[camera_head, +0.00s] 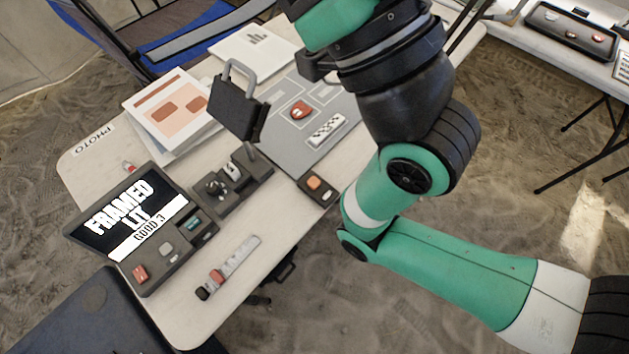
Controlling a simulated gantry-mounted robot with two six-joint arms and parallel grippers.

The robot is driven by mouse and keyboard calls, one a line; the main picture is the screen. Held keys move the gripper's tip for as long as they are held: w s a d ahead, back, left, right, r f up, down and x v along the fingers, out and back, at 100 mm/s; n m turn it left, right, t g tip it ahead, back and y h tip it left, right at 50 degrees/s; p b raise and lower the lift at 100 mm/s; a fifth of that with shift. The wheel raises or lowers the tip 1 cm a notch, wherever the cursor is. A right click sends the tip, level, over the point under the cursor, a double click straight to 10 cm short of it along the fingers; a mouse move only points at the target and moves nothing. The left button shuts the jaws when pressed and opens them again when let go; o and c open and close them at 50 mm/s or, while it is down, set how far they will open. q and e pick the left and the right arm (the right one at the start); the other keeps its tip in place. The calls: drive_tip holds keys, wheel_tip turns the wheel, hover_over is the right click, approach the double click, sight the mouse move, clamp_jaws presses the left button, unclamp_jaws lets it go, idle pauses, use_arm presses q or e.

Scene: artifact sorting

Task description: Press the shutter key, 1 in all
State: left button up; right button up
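A console with a dark screen (128,214) stands at the table's left end; the screen reads "FRAMED", "LIT" and "GOOD 3". Its panel carries a red key (140,273) and a grey key (166,249). A small dark box with an orange button (314,183) sits at the table's front edge, beside the grey mat. I cannot read which of these is the shutter key. My green and black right arm comes in from the right and rises past the top edge. I see no fingertips of my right gripper. My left gripper is out of view.
The grey mat (352,98) bears a red artifact (301,110) and a checkered scale bar (326,130). A black panel with a grey handle (238,108) stands left of it. Printed sheets (172,108) lie behind. A marked strip (232,264) lies in front.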

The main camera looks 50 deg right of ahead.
clamp_jaws()
idle(1.5)
